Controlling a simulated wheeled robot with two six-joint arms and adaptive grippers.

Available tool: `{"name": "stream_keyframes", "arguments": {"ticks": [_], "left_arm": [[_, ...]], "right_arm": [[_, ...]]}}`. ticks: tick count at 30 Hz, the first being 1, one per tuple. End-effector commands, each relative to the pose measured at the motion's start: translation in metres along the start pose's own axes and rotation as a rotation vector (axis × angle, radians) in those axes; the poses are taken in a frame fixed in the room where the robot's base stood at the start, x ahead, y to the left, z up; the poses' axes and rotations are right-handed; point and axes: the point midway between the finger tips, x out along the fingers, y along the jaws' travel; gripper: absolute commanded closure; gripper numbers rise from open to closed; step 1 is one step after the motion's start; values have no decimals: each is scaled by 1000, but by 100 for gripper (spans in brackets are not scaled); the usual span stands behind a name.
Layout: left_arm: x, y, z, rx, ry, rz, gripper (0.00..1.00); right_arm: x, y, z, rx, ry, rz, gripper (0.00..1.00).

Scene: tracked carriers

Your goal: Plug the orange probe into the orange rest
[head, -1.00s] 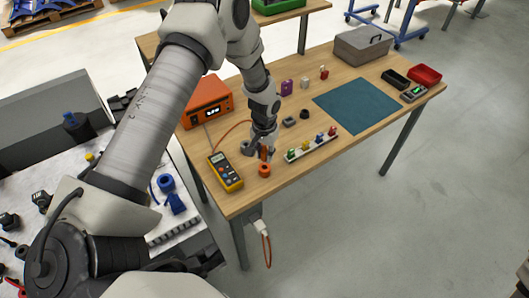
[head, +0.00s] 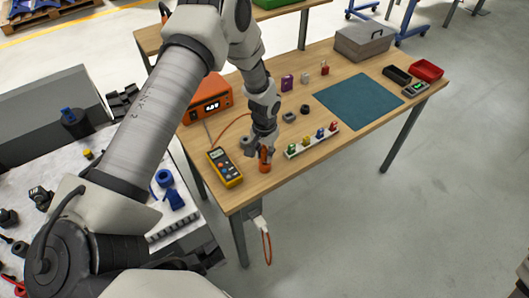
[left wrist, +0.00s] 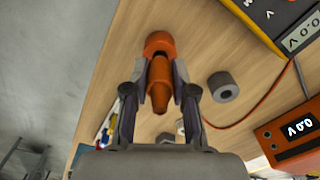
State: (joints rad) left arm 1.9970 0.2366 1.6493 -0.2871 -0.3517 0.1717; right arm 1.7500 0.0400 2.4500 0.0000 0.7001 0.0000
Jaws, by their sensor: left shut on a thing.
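The orange probe (left wrist: 160,85) is between the fingers of my left gripper (left wrist: 160,78), which is shut on it. The orange rest (left wrist: 158,43), a short round piece with a dark hole, is right by the probe's end in the left wrist view. In the head view my left gripper (head: 262,154) is low over the table, and the rest (head: 265,168) shows just below the fingers. Probe and rest overlap in the picture; I cannot tell whether the tip is inside the hole. My right gripper is not in view.
A grey ring-shaped piece (left wrist: 223,86) stands beside the gripper. A yellow multimeter (head: 225,168) lies left of it, and a white strip with coloured pieces (head: 312,143) lies right. An orange cable (head: 232,125) runs to the orange station (head: 208,97). The teal mat (head: 358,101) is clear.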

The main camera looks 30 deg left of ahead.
Motion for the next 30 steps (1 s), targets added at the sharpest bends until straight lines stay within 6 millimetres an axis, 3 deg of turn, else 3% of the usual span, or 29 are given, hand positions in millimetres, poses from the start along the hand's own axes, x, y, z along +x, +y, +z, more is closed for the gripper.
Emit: {"name": "stream_keyframes", "arguments": {"ticks": [21,22,24,30], "left_arm": [[19,0,0,0,0,0,100],[18,0,0,0,0,0,68],[18,0,0,0,0,0,45],[18,0,0,0,0,0,45]], "right_arm": [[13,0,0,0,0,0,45],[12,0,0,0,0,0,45],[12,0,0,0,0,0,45],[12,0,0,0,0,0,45]]}}
